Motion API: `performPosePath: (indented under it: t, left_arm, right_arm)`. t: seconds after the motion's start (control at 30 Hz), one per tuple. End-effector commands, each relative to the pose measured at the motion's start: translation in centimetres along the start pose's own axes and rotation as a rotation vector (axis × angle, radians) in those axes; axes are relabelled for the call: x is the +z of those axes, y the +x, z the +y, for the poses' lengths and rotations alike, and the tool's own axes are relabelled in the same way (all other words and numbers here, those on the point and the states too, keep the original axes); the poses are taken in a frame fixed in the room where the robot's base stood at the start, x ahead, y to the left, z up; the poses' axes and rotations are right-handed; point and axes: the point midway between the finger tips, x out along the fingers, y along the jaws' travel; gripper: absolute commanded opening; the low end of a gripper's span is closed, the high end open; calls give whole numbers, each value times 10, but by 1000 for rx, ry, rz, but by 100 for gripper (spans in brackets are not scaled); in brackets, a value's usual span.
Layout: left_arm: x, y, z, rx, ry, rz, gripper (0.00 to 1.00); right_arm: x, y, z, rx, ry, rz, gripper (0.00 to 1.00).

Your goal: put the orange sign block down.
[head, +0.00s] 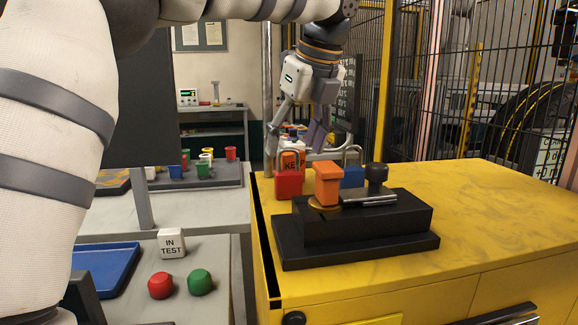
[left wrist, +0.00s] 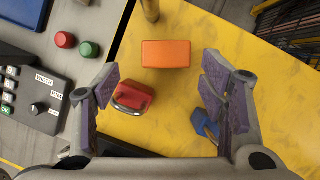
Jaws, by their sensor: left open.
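The orange sign block (head: 292,161), with partly hidden black lettering, is on the yellow cabinet top (head: 490,215), behind the red padlock (head: 288,184). In the left wrist view the orange block (left wrist: 166,54) shows as a plain orange rectangle on the yellow surface. My left gripper (head: 297,147) is open above the padlocks and the block. In the left wrist view its fingers (left wrist: 160,78) are spread wide with nothing between them, and the block lies beyond the fingertips, apart from them. The block's lower part is hidden in the head view. My right gripper is out of view.
A blue padlock (head: 353,176) stands right of the red one. A black clamp fixture (head: 365,222) with an orange handle (head: 328,185) and black knob (head: 376,175) is in front. A post (left wrist: 150,10) stands near the block. The cabinet's right side is clear.

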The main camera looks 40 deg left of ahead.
Motion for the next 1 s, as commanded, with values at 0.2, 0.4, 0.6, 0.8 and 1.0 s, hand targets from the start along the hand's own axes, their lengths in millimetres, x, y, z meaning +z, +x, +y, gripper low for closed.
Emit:
performPosePath:
  t: [0.2,0.4,0.6,0.8,1.0]
  left_arm:
    - [4,40,-4,4,0,1,65]
    - [4,55,-5,1,1,-1,65]
    - [3,55,-5,2,0,-1,51]
    - [3,55,-5,2,0,-1,14]
    - [3,55,-5,2,0,-1,9]
  right_arm:
    - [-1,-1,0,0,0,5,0]
    - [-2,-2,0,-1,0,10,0]
    - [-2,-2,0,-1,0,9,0]
    - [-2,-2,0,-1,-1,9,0]
    - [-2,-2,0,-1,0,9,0]
